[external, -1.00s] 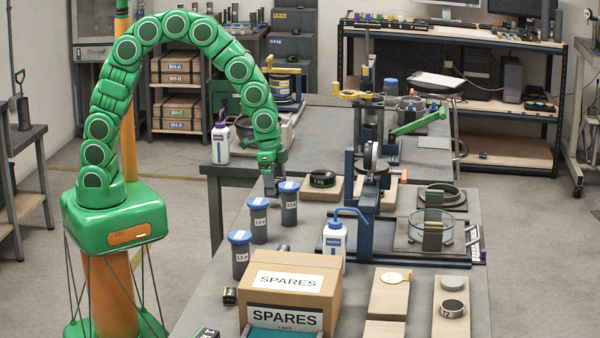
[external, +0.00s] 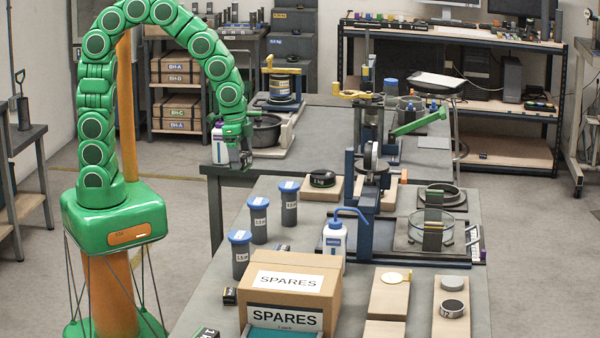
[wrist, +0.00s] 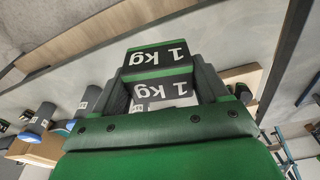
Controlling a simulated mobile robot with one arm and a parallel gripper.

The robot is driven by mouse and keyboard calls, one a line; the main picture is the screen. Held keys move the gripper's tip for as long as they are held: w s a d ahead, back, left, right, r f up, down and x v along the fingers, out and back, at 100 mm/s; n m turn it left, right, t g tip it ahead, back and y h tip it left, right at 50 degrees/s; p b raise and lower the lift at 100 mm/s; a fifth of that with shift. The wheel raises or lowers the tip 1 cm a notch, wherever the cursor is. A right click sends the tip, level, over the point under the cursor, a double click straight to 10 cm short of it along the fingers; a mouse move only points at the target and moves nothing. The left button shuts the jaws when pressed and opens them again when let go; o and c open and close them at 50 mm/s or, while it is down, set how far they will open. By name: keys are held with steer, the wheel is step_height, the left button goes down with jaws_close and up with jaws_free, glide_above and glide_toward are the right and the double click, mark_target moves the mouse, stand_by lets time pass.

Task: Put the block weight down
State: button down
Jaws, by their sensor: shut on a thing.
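The block weight (wrist: 157,92) is black with green bands and white "1 kg" lettering. In the wrist view it sits between the two dark fingers of my gripper (wrist: 163,80), which is shut on it. In the external view my gripper (external: 238,148) hangs above the near left edge of the rear bench area, overlapping a white bottle with a purple top (external: 219,152). The block is small and dark there, and its lower outline is hard to make out. I cannot tell from this view how high it hangs.
Blue-lidded grey jars (external: 258,218) and a SPARES carton (external: 290,290) stand on the front bench (external: 225,300). A blue-spouted bottle (external: 335,242) and a lever apparatus (external: 370,165) are to the right. A dark pan (external: 266,130) stands behind my gripper.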

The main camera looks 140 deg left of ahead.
steer(key=shift+s+d+r, duration=0.5)
steer(key=shift+s+d, duration=0.1)
steer(key=shift+d, duration=0.1)
steer(key=shift+s+d+r, duration=0.45)
steer(key=shift+s+d, duration=0.1)
steer(key=shift+d, duration=0.15)
steer(key=shift+w, duration=0.1)
steer(key=w+d+r+m, duration=0.15)
steer(key=w+r, duration=0.25)
steer(key=w, duration=0.9)
steer(key=w+d+r+m, duration=0.15)
steer(key=w+r, duration=0.25)
steer(key=w, duration=0.9)
steer(key=w+d+r+m+h, duration=0.1)
steer(key=w+d+r+m, duration=0.15)
steer(key=w+d, duration=0.7)
steer(key=w+d+r+m, duration=0.2)
steer(key=w+d+r, duration=0.1)
steer(key=w+d, duration=0.65)
steer(key=shift+n, duration=0.25)
steer(key=shift+w+a+f, duration=0.4)
steer(key=shift+w+f, duration=1.1)
steer(key=shift+w, duration=0.8)
steer(key=shift+w+a+f, duration=0.45)
steer(key=shift+w+f, duration=1.05)
steer(key=shift+w, duration=0.75)
steer(key=shift+w+a+f, duration=0.4)
steer(key=shift+w+f, duration=1.1)
steer(key=shift+w, duration=0.8)
steer(key=shift+f, duration=0.15)
